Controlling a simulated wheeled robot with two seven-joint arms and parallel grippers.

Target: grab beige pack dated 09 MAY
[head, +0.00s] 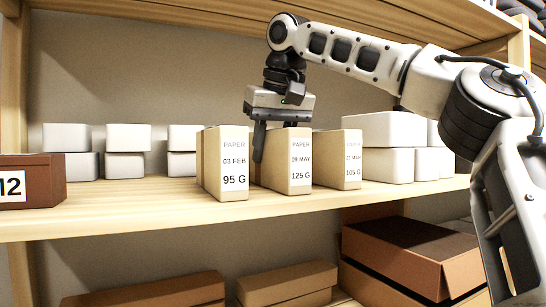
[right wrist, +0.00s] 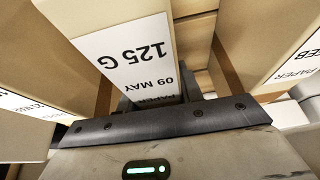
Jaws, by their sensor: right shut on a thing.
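The beige pack dated 09 MAY, marked 125 G (head: 287,175), stands upright on the wooden shelf (head: 300,208), the middle one of three similar packs. Its label also shows upside down in the right wrist view (right wrist: 135,50). My right gripper (head: 270,142) reaches down from above and is shut on this pack. One dark finger shows along its left side, in the gap by the neighbouring pack; the other finger is mostly hidden in the head view. My left gripper is not in view.
A 03 FEB 95 G pack (head: 233,165) stands close on the left, and a 105 G pack (head: 340,160) on the right. White boxes (head: 390,165) stand behind. A brown box (head: 35,180) is far left. Another shelf board (head: 200,12) is overhead.

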